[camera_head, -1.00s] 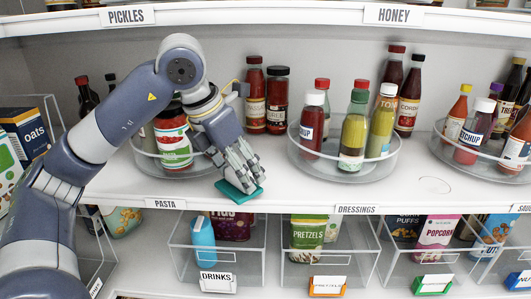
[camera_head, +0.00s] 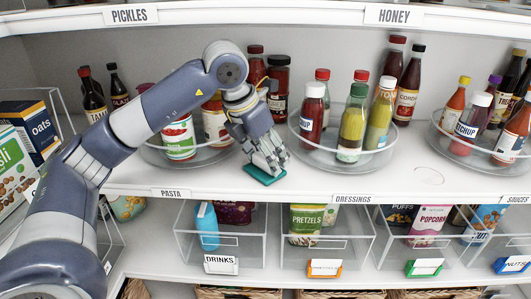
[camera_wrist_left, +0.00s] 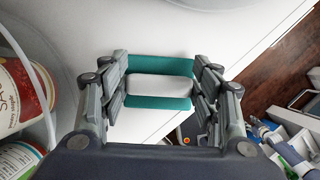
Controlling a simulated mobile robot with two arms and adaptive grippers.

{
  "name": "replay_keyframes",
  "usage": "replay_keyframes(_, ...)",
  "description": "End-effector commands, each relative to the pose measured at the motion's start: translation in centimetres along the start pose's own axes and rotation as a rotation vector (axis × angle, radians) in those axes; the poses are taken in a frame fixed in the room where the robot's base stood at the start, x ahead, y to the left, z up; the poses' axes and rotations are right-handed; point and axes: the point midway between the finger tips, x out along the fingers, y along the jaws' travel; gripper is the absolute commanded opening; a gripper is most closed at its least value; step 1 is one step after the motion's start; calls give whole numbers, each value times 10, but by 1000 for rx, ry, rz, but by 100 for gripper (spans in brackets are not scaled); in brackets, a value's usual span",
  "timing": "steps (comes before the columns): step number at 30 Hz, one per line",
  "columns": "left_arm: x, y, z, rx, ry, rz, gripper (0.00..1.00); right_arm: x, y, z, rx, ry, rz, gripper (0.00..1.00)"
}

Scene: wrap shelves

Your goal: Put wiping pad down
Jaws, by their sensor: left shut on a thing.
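The wiping pad (camera_head: 265,174) is a teal rectangular pad. In the wrist view the pad (camera_wrist_left: 160,102) shows a light grey block on its middle, between the two fingers. My left gripper (camera_head: 268,155) is shut on the pad, at the front of the white middle shelf (camera_head: 310,182), between two round clear trays. The pad is low at the shelf surface near the front edge; whether its underside touches fully cannot be told. My right gripper is not in view.
A round tray (camera_head: 195,158) with jars and sauces is left of my gripper. Another round tray (camera_head: 345,143) with bottles is to its right. Clear bins (camera_head: 330,240) with snacks are below the shelf. The shelf front right of the pad is clear.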

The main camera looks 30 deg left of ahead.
Motion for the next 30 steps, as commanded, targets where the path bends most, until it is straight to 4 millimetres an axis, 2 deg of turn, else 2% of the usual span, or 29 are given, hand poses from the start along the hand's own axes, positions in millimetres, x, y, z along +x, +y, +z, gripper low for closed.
replay_keyframes(2,4,0,-2,0,0,0,39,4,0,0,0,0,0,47)
replay_keyframes(3,2,0,-1,0,0,0,67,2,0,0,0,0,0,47)
replay_keyframes(5,2,0,-1,0,1,0,78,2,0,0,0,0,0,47)
replay_keyframes(18,-3,0,1,0,0,0,78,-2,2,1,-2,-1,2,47)
replay_keyframes(22,-10,0,0,1,-6,0,78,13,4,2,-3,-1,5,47)
replay_keyframes(30,-33,1,-61,-1,-2,5,78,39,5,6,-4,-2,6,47)
